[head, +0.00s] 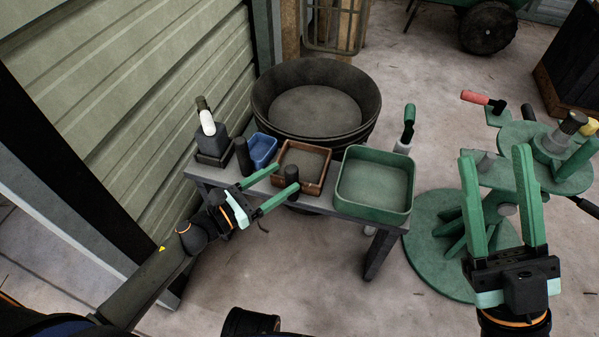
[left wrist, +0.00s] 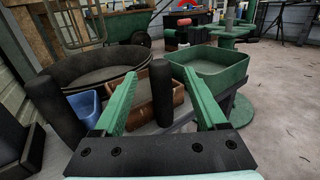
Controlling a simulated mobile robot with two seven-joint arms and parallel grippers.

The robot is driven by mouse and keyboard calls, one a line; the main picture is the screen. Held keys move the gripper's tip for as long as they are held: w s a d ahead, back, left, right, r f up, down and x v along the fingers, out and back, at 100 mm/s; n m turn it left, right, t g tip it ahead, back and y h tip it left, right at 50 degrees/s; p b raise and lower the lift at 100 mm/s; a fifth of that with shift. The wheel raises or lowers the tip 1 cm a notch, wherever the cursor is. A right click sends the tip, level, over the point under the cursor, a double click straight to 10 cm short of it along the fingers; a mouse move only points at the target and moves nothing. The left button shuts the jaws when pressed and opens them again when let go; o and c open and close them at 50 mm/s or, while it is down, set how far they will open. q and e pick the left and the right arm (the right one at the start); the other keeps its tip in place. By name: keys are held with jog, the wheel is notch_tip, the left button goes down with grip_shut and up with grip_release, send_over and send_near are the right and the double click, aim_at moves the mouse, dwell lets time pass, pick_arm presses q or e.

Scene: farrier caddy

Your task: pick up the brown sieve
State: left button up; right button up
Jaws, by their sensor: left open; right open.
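The brown sieve (head: 306,163) is a square, shallow, brown-walled tray on the grey bench, between a blue bin and a green tray. It also shows in the left wrist view (left wrist: 143,117), partly hidden by a finger and a dark post. My left gripper (head: 288,177) is open at the sieve's near side, its green fingers pointing toward it. In the left wrist view, a dark upright post (left wrist: 161,95) stands between the fingers (left wrist: 160,73), in front of the sieve. I cannot tell whether they touch. My right gripper (head: 494,152) is open and empty, far right, before the green stand.
The green tray (head: 374,209) stands right of the sieve and the blue bin (head: 261,150) left. Another dark post (head: 242,156) stands near the bin. A large black tub (head: 316,91) is behind the bench. The green stand (head: 430,240) is at right.

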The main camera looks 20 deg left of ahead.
pick_arm(q)
jog(key=shift+x, duration=0.95)
grip_shut()
jog(key=shift+r, duration=0.1)
